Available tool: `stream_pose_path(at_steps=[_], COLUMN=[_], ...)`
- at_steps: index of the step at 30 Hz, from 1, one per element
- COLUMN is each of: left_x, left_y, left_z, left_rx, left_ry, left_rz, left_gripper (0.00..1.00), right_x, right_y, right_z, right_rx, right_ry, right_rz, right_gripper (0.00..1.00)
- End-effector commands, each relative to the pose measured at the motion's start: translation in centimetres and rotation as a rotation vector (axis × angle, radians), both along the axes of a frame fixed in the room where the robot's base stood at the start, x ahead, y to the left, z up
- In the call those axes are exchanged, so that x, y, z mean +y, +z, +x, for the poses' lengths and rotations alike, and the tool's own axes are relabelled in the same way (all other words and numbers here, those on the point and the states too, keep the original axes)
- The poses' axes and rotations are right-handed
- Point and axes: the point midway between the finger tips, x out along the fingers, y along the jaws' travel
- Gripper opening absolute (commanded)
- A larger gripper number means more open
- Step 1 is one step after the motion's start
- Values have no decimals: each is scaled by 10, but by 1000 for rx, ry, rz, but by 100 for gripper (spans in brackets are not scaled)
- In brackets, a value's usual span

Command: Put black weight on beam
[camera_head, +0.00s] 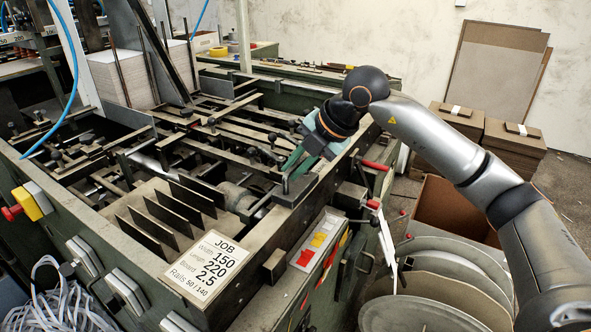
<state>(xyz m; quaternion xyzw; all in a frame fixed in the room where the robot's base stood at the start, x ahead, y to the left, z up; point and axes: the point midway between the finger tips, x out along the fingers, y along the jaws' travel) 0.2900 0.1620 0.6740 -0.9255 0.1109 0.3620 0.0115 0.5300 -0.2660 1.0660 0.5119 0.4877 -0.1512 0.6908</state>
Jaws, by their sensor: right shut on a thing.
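My right gripper (293,171) reaches in from the right over the machine and points down and to the left. It is shut on the black weight (296,190), a dark block at its fingertips. The weight is at the inner side of the machine's long metal beam (318,205); whether it touches the beam or hangs just above it I cannot tell. The gripper's fingers and body hide part of this area. My left gripper is not in view.
The feeder has many crossing bars and several upright dark plates (172,212). A job card (207,266) lies at the front. A button panel (320,240) is below the weight. Cardboard stacks (512,145) and round discs (440,285) stand at the right.

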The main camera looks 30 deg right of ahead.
Motion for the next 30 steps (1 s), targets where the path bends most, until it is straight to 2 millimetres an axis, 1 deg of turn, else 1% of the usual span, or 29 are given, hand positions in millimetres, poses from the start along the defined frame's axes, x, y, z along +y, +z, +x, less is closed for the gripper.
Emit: stream_pose_path(at_steps=[4, 10, 11, 18, 26, 30], left_x=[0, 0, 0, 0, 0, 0], left_y=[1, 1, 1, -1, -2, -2], left_z=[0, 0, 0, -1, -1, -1], left_rx=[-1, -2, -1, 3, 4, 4], left_ry=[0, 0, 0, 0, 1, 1], left_rz=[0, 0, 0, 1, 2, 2], left_gripper=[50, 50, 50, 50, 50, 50], right_x=[0, 0, 0, 0, 0, -4], right_y=[-6, -6, -10, -10, -9, 1], right_z=[1, 1, 0, 1, 0, -4], right_rx=[-12, -13, -3, -3, -3, -7], right_ry=[-1, -1, -1, -1, -1, -3], right_rz=[3, 3, 0, 0, 0, 1], right_gripper=[0, 0, 17, 44, 44, 44])
